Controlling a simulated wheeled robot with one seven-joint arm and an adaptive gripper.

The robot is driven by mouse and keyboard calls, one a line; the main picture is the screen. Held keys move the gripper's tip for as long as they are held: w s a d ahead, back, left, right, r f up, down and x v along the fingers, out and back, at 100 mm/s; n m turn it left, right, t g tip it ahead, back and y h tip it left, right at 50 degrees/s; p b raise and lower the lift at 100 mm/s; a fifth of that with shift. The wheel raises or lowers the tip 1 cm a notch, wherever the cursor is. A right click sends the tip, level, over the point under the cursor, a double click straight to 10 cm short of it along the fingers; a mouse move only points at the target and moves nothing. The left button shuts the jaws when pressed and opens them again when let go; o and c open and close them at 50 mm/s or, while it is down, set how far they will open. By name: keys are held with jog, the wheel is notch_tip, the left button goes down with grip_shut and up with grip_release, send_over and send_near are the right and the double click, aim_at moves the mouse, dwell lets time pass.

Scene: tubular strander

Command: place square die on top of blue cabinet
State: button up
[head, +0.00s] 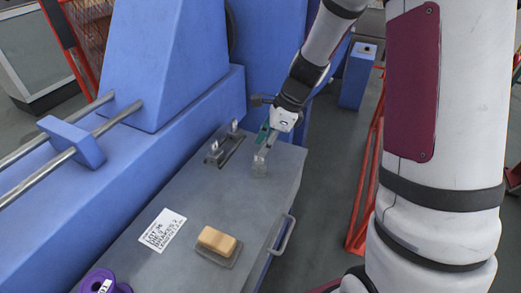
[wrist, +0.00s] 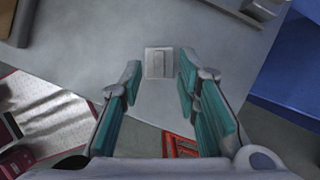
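The square die, a small grey block with a slot-like recess (wrist: 158,63), lies near the edge of a grey top. In the head view a pale grey block (head: 260,163), which looks like the same die, stands there just below my gripper (head: 267,138). I cannot tell the remaining height between fingertips and die.
A metal bracket with upright pins (head: 228,150) stands close left of the die. Blue machinery (head: 190,60) rises behind; red rails (head: 365,185) stand right.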

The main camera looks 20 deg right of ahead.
jog(key=s+r+n+p, duration=0.2)
jog(key=s+r+n, duration=0.3)
jog(key=r, duration=0.8)
jog(key=s+r+n+h, duration=0.2)
jog(key=s+n, duration=0.6)
jog(key=s, duration=0.5)
jog(key=s+a+r+n+h, duration=0.1)
jog(key=s+r+n, duration=0.3)
jog(key=s+n, duration=0.5)
jog(key=s+h, duration=0.1)
jog(key=s, duration=0.4)
jog(key=shift+s+a, duration=0.2)
jog(key=shift+s, duration=0.1)
notch_tip(320, 180, up, 14)
jog(key=t+p, duration=0.2)
jog(key=p, duration=1)
jog(key=shift+d, duration=0.15)
